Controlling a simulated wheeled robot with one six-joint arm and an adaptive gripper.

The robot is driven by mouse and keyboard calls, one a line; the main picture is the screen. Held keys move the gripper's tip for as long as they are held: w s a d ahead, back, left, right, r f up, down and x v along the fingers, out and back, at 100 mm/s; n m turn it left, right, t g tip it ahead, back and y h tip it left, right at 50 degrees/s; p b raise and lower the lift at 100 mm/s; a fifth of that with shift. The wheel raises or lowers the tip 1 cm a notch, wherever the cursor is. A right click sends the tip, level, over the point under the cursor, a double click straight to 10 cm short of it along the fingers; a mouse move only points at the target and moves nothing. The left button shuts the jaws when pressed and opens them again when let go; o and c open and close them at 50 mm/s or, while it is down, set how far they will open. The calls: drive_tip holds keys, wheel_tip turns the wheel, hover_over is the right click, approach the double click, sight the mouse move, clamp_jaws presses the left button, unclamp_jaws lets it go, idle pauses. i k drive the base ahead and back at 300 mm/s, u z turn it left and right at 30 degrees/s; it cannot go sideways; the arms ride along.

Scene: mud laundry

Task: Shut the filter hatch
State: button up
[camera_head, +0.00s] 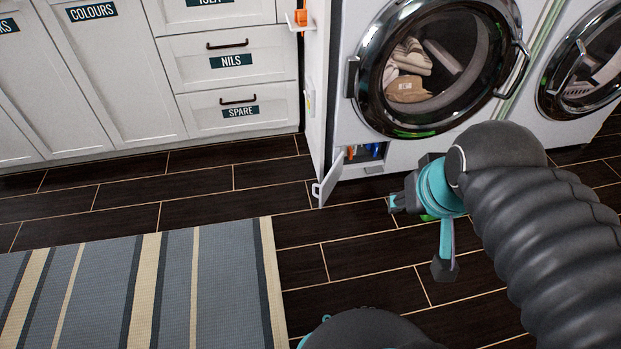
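The filter hatch (329,179) is a small white door low on the front left of the washing machine (350,120). It stands open, swung out to the left over the floor. Behind it the filter opening (366,153) shows dark, with blue and orange parts inside. My gripper (420,237) is to the right of the hatch in the picture, apart from it, near the front of the machine. Its fingers are spread, with one pointing left and one pointing down, and nothing shows between them. My arm hides part of the machine's lower front.
White cabinets and drawers labelled NILS (231,61) and SPARE (240,111) stand at the left. A second machine (585,65) is at the right. A striped rug (140,285) lies at lower left. The dark tiled floor (350,240) before the hatch is clear.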

sight(328, 184)
drive_tip(key=u, duration=1.85)
drive_tip(key=i, duration=1.7)
drive_tip(key=z, duration=2.05)
drive_tip(key=k, duration=0.25)
drive_tip(key=z, duration=0.65)
